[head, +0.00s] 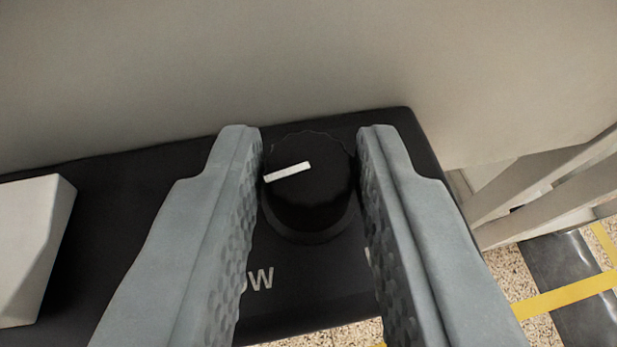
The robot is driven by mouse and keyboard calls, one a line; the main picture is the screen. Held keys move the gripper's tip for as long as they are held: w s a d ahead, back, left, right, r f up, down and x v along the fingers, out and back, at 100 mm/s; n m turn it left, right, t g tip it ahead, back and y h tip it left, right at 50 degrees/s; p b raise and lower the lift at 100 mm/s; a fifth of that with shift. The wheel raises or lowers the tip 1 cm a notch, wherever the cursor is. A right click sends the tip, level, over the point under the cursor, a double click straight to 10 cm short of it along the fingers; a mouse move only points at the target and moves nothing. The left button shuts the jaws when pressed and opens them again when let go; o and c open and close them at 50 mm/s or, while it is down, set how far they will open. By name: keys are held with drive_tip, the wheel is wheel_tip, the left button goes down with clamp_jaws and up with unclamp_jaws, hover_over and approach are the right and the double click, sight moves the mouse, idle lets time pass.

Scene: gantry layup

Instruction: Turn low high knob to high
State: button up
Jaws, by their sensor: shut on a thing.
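The low high knob (312,200) is a round black knob with a ridged edge, on a black panel (150,160). Its white pointer line runs from the knob's middle to its left edge, tilted slightly down at the left. My gripper (308,145) has one grey finger on each side of the knob and is shut on it. White letters "OW" show on the panel below and left of the knob, partly behind the left finger. Any lettering at the right is almost all hidden by the right finger.
A white block-shaped part (30,250) stands on the panel at the left. A plain beige wall (300,60) rises behind the panel. At the right are pale slanted bars (550,180) and a speckled floor with yellow tape (565,295).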

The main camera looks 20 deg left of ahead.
drive_tip(key=shift+a+m+t+h, duration=0.15)
drive_tip(key=shift+m+t+h, duration=0.25)
drive_tip(key=shift+m+h, duration=0.9)
drive_tip(key=shift+h, duration=0.2)
drive_tip(key=o, duration=1)
drive_tip(key=shift+s, duration=0.1)
drive_tip(key=v, duration=1.7)
drive_tip(key=shift+s, duration=0.2)
drive_tip(key=shift+f, duration=0.1)
